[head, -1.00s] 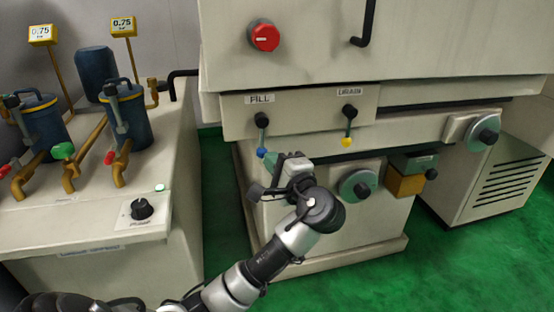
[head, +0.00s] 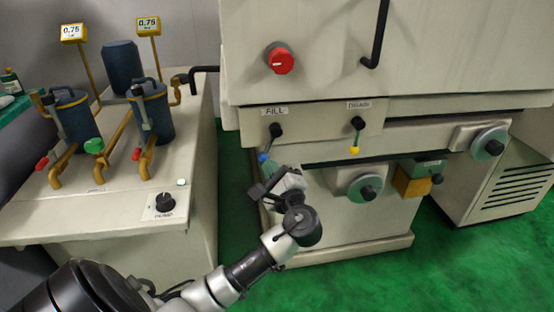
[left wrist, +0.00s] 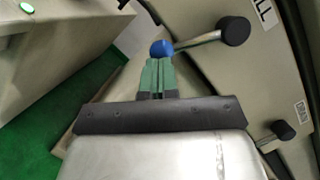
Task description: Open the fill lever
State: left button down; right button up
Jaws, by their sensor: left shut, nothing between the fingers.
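The fill lever hangs below the FILL label (head: 274,112) on the machine front, with a black pivot (head: 275,130) and a blue ball tip (head: 262,157). In the left wrist view its metal rod runs from the black pivot (left wrist: 234,31) to the blue ball (left wrist: 161,48). My left gripper (head: 268,172) is just below the ball in the head view. In the left wrist view its green fingers (left wrist: 158,72) are shut together, with the ball right at their tips. I cannot tell whether they touch it. My right gripper is not in view.
The drain lever with a yellow ball (head: 354,150) hangs to the right; its black pivot (left wrist: 283,130) shows in the left wrist view. A red knob (head: 281,60) is above. A bench with pipes and blue canisters (head: 152,115) stands left. Green floor lies between.

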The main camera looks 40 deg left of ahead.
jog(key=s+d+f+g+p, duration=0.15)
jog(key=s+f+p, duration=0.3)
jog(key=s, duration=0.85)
pick_arm(q)
jog(key=s+a+r+m+t+p, duration=0.1)
jog(key=m+p, duration=0.2)
jog(key=s+a+r+m+t+p, duration=0.1)
jog(key=m+p, duration=0.2)
jog(key=m, duration=0.1)
jog(key=s+a+r+m+t+h+p, duration=0.1)
jog(key=s+r+m+t+p, duration=0.1)
jog(key=m+p, duration=0.1)
jog(key=shift+a+m, duration=0.25)
jog(key=shift+m, duration=0.25)
jog(key=shift+s+a+r+m+t+h+p, duration=0.15)
jog(key=shift+r+m+t+p, duration=0.1)
jog(key=shift+m+p, duration=0.4)
jog(key=shift+s+a+r+m+t+h+p, duration=0.15)
jog(key=shift+m+t+p, duration=0.1)
jog(key=shift+m+p, duration=0.4)
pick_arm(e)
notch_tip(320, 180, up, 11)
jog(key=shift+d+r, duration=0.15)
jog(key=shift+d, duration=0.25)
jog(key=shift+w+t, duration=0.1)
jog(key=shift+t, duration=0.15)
